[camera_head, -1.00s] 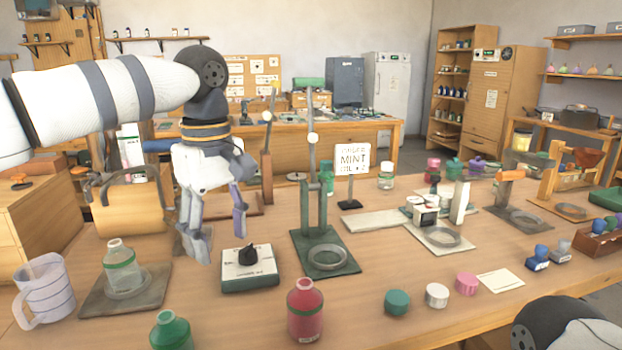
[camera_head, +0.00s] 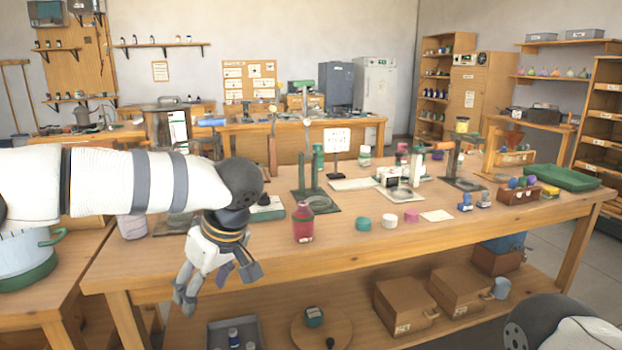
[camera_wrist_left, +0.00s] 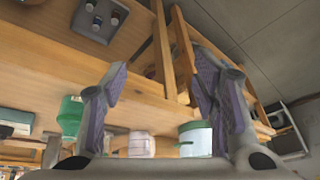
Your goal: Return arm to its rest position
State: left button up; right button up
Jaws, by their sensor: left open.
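My left arm reaches in from the left in the head view, its white and grey links level. My left gripper (camera_head: 215,284) hangs down from it, open and empty, in front of the workbench's (camera_head: 360,256) front edge. It touches nothing that I can see. In the left wrist view my left gripper (camera_wrist_left: 158,80) shows its two purple-padded fingers spread apart with nothing between the pads. Part of my right arm shows at the bottom right of the head view; its gripper is out of view.
A red bottle (camera_head: 303,224) stands near the bench's front edge. Below, the shelf holds a grey tray (camera_head: 213,332), a round wooden board (camera_head: 322,328) and brown boxes (camera_head: 403,303). A pot (camera_head: 22,258) stands on the left table. The wrist view shows the pot (camera_wrist_left: 196,139) beyond the fingers.

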pick_arm(q)
notch_tip(320, 180, down, 13)
jog(key=s+a+m+t+y, duration=0.1)
jog(key=m+t, duration=0.2)
jog(key=s+f+m+t+h, duration=0.15)
jog(key=s+f+m, duration=0.25)
jog(key=s+f, duration=0.65)
jog(key=s+f+m+g+h+p, duration=0.1)
jog(key=s+f+m+g+h, duration=0.3)
jog(key=s, duration=1)
jog(key=s+a+g, duration=0.1)
jog(key=s+g, duration=0.1)
jog(key=s, duration=0.8)
jog(key=s+a+r+g, duration=0.1)
jog(key=s+a+g, duration=0.1)
jog(key=s, duration=0.7)
jog(key=shift+s+a+g, duration=0.25)
jog(key=shift+s+g, duration=0.1)
jog(key=shift+g, duration=0.3)
pick_arm(e)
jog(key=w+r, duration=0.1)
jog(key=w, duration=0.1)
jog(key=shift+w+r+t, duration=0.3)
jog(key=shift+r+t, duration=0.1)
